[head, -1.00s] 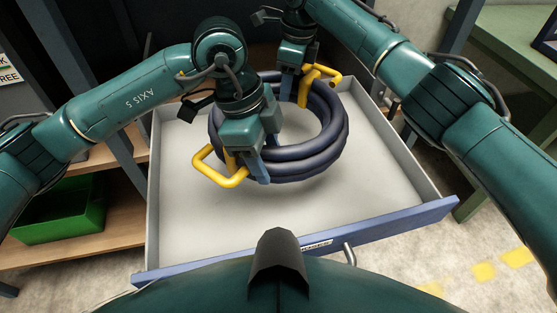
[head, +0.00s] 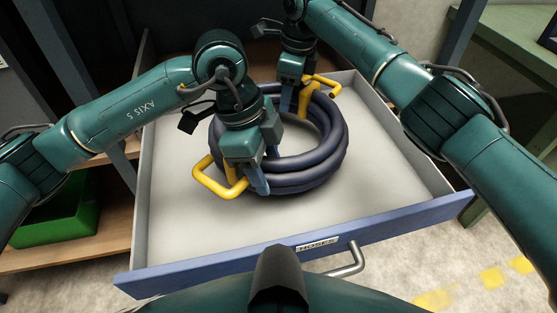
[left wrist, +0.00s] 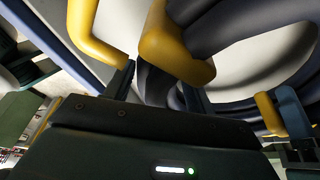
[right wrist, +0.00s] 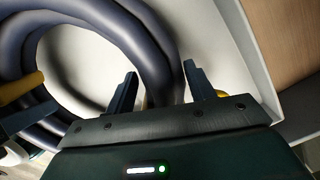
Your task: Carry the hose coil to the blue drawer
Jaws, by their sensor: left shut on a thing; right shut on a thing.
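The dark hose coil (head: 310,180) with yellow handles lies inside the walls of the open blue drawer (head: 390,228), low over its pale floor. I cannot tell whether it touches the floor. My left gripper (head: 259,180) is shut on the coil's near side, beside a yellow handle (head: 213,181). My right gripper (head: 297,97) is shut on the far side, beside the other yellow handle (head: 322,82). The left wrist view shows dark hose and yellow handle at the fingers. The right wrist view shows the coil (right wrist: 150,45) running between the fingers.
The drawer front carries a "HOSES" label (head: 317,244) and a metal handle (head: 347,262). A green bin (head: 50,222) stands on a wooden shelf at the left. A green bench (head: 525,45) stands at the right. Bare drawer floor shows around the coil.

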